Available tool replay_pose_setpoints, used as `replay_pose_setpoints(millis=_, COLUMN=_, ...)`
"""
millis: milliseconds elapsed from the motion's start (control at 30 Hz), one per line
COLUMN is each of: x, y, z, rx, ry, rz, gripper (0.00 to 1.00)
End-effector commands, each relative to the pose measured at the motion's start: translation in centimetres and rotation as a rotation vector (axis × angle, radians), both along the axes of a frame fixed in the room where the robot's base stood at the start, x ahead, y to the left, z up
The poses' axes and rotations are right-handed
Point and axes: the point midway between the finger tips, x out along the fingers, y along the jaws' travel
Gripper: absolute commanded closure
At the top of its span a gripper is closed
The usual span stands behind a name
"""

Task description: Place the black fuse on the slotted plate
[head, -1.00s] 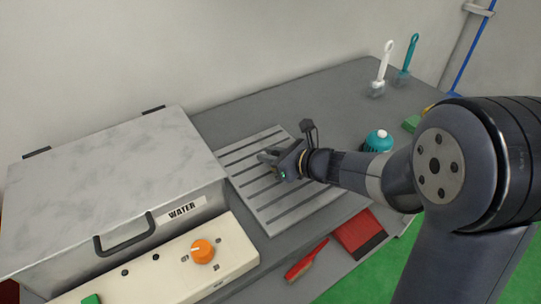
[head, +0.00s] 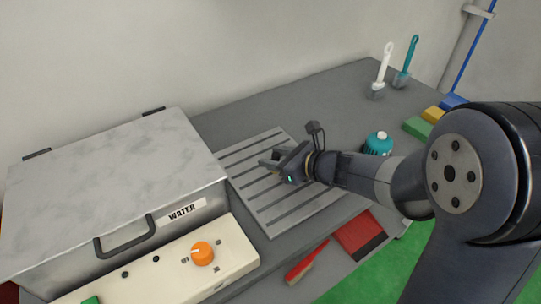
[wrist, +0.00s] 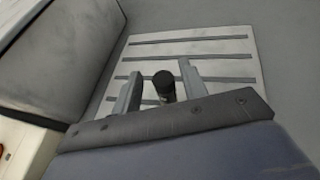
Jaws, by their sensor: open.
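The slotted plate (head: 285,213) is a pale grey board with dark parallel slots, lying on the grey counter. It also fills the upper part of the wrist view (wrist: 190,48). My gripper (head: 267,160) is low over the middle of the plate. In the wrist view my gripper (wrist: 159,72) has its two fingers apart. The black fuse (wrist: 164,80), a small cylinder with a round black end, shows between the fingers, with gaps visible on both sides. It appears to stand on the plate, but its lower end is hidden. The head view does not show the fuse.
A metal box marked WATER (head: 120,180) stands close left of the plate, with an orange knob (head: 202,253) in front. A teal-topped bottle (head: 378,143) stands right of the plate behind my arm. A red brush (head: 306,263) and red dustpan (head: 359,234) lie at the front edge.

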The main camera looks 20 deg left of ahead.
Motion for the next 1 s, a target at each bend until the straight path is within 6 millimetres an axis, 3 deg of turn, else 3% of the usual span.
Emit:
replay_pose_setpoints(millis=200, x=-1.7, y=-4.5, z=2.1, rx=0.001, ry=-0.001, rz=-0.007, gripper=0.59)
replay_pose_setpoints(millis=400, x=-3.0, y=-7.5, z=3.4, rx=0.001, ry=-0.001, rz=-0.005, gripper=0.59)
replay_pose_setpoints(millis=600, x=-3.6, y=-8.7, z=3.9, rx=0.0, ry=0.0, rz=-0.001, gripper=0.59)
replay_pose_setpoints(millis=1000, x=-3.6, y=-9.1, z=4.1, rx=0.001, ry=0.001, rz=-0.005, gripper=0.59)
